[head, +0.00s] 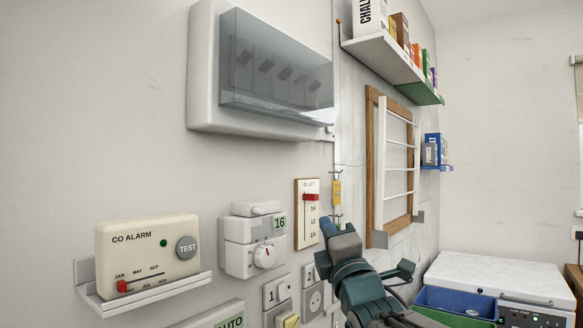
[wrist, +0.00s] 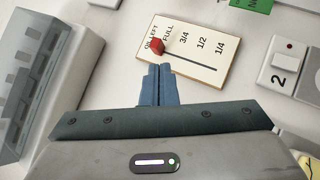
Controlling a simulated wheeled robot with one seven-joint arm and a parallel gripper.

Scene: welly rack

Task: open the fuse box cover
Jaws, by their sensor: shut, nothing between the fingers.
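The fuse box (head: 203,75) is a white housing on the wall at the upper left of the head view. Its smoky see-through cover (head: 275,70) lies over a row of switches and looks closed. In the wrist view the cover (wrist: 45,75) shows along the left edge, to the left of my gripper. My gripper (wrist: 157,72) is shut and empty, with its blue fingertips together just below the oil gauge card (wrist: 190,48). It is apart from the cover. In the head view my arm is low at centre right, below and right of the fuse box.
Below the fuse box are a CO alarm (head: 148,255) on a ledge, a thermostat (head: 252,240), the gauge card with a red slider (head: 311,197), and wall switches (head: 277,292). A shelf (head: 385,55) and wooden rack (head: 374,150) stick out at right. A white chest (head: 500,275) stands below.

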